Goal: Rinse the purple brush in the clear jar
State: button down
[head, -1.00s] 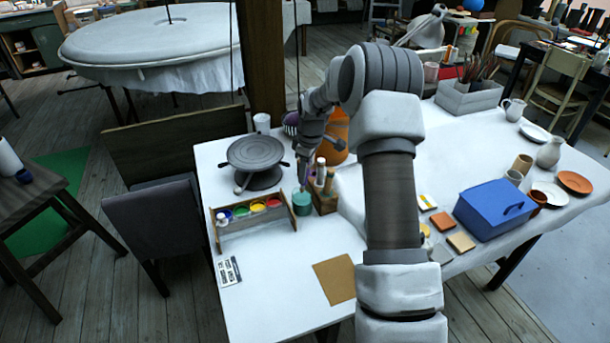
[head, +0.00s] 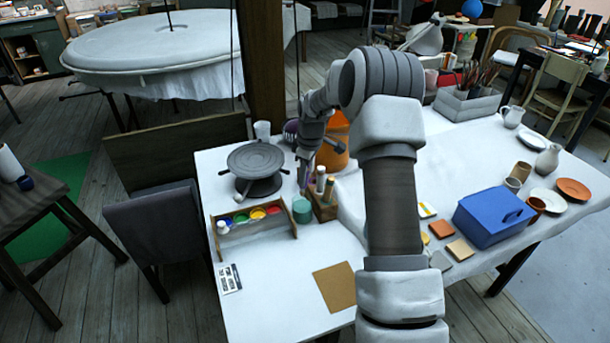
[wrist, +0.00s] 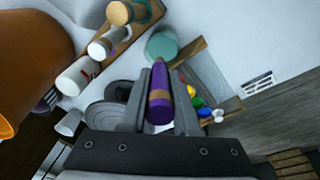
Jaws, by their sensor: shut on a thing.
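My gripper (wrist: 160,88) is shut on the purple brush (wrist: 160,108), whose purple handle with a tan band lies between the fingers in the wrist view. In the head view, my gripper (head: 304,165) is above the back left of the white table, and the brush is too small to make out clearly. A small jar with teal-green contents (head: 302,209) stands just below it, beside the paint rack. The jar also shows in the wrist view (wrist: 161,46), beyond the brush's far end. I cannot tell whether the brush tip is inside the jar.
A paint rack (head: 252,231) with several colour pots stands left of the jar. A wooden holder (head: 325,209) with bottles is close on its right. A turntable (head: 255,160) and an orange container (head: 335,140) stand behind. The table front is mostly clear around a brown sheet (head: 335,286).

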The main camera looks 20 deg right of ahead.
jog(key=shift+r, duration=0.1)
jog(key=shift+r+p, duration=0.95)
jog(key=shift+r, duration=0.5)
